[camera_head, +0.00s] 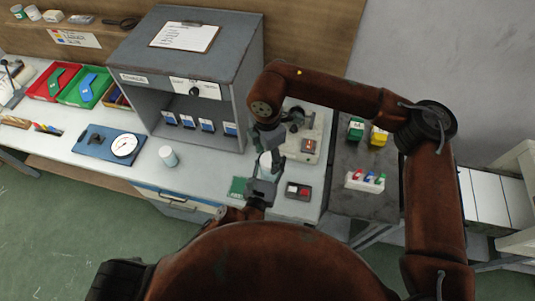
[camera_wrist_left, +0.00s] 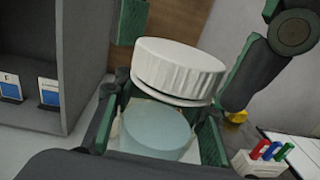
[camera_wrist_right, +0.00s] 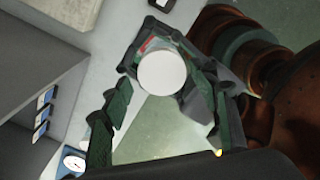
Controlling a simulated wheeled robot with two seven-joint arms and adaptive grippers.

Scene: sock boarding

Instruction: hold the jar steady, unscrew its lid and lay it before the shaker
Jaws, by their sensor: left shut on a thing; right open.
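The jar (camera_wrist_left: 155,130) is pale blue and translucent, between the green pads of my left gripper (camera_head: 262,188), which is shut on it. The ribbed white lid (camera_wrist_left: 178,70) is above the jar, tilted against it in the left wrist view, with a gap below its rim; I cannot tell whether it still touches the jar. The lid also shows from above in the right wrist view (camera_wrist_right: 162,72). My right gripper (camera_wrist_right: 160,118) is open, its fingers either side of the lid and apart from it. The shaker (camera_head: 300,142), a beige device with a red light, stands just behind and right of the jar.
A small dark box with red and white (camera_head: 298,191) and a green pad (camera_head: 237,187) lie near the bench's front edge. A pale cup (camera_head: 168,156) and a dial gauge (camera_head: 124,145) stand left. A grey cabinet (camera_head: 190,80) rises behind.

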